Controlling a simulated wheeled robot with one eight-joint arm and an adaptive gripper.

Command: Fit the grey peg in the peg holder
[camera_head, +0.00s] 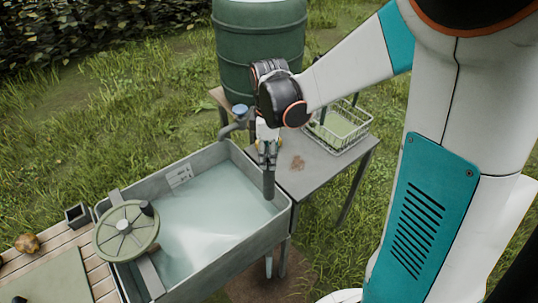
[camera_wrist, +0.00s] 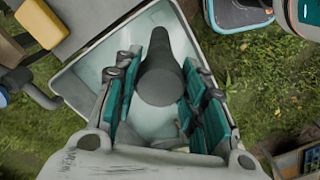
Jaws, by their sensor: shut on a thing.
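The grey peg (camera_head: 268,185) is a dark cylinder hanging upright below my gripper (camera_head: 267,158), over the right side of the water basin. In the wrist view the peg (camera_wrist: 165,78) lies between the teal finger pads of my gripper (camera_wrist: 161,90), which is shut on it. A small dark square open-topped box (camera_head: 77,215), apparently the peg holder, stands on the slatted wooden top at the left, well away from the peg. The holder's inside is too small to make out, and I cannot pick it out in the wrist view.
The grey basin (camera_head: 289,222) holds pale water. A green handwheel (camera_head: 125,231) with a dark knob sits over its left end. A side table (camera_head: 318,178) carries a wire basket (camera_head: 340,125). A green barrel (camera_head: 259,50) and a tap (camera_head: 237,124) stand behind.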

